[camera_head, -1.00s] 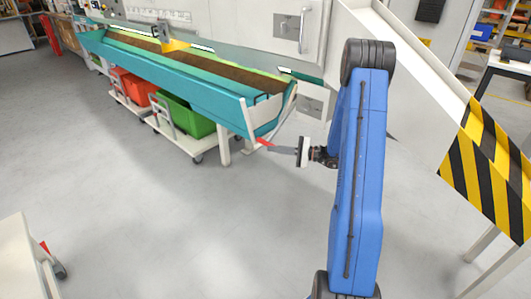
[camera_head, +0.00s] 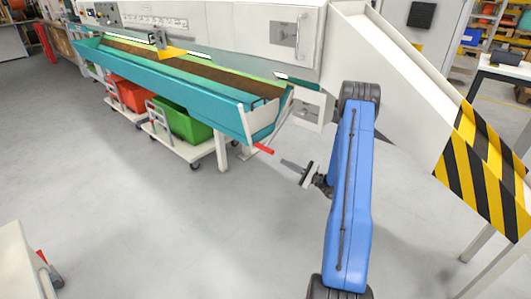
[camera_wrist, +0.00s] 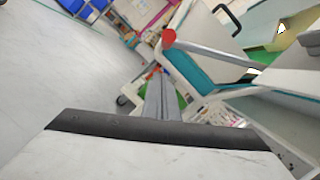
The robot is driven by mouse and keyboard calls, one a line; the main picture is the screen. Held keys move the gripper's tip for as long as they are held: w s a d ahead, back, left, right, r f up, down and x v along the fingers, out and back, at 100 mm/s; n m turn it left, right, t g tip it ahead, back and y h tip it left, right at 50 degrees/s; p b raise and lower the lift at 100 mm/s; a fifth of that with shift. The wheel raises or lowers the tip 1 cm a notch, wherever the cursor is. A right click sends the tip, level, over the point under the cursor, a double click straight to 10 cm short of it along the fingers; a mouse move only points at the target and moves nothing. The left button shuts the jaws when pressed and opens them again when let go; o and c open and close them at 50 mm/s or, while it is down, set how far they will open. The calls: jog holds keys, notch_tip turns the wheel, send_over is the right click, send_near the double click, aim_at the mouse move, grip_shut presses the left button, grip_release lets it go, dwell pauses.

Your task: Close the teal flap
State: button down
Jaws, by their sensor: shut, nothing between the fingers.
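The teal flap (camera_head: 175,88) is a long teal panel along the front of the machine, tilted outward beside a brown belt. A red-tipped handle (camera_head: 264,150) sticks out at its near end, below a white end plate. In the wrist view the red tip (camera_wrist: 168,38) shows above the fingers, with a piece of the teal flap (camera_wrist: 190,66) to its right. My gripper (camera_head: 283,162) is shut and empty. Its fingertips are to the right of and slightly below the red tip in the head view, apart from it. In the wrist view the fingers (camera_wrist: 161,97) point toward the machine.
Carts with a green crate (camera_head: 185,122) and a red crate (camera_head: 130,95) stand under the flap. A white chute (camera_head: 400,80) with a yellow-black striped guard (camera_head: 485,165) is at right. A white cart (camera_head: 20,265) is at lower left. The floor between is clear.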

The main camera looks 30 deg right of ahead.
aim_at(268, 152)
jog(key=shift+m+h, duration=0.3)
jog(key=shift+h, duration=0.2)
jog(key=shift+s+a+r+x, duration=0.15)
jog(key=shift+r+x, duration=0.25)
jog(key=shift+x, duration=1.35)
jog(key=shift+s+a+r+x, duration=0.15)
jog(key=shift+r+x, duration=0.2)
jog(key=shift+x, duration=1.4)
jog(key=shift+s+a+r+x, duration=0.15)
jog(key=shift+r+x, duration=0.25)
jog(key=shift+x, duration=1.35)
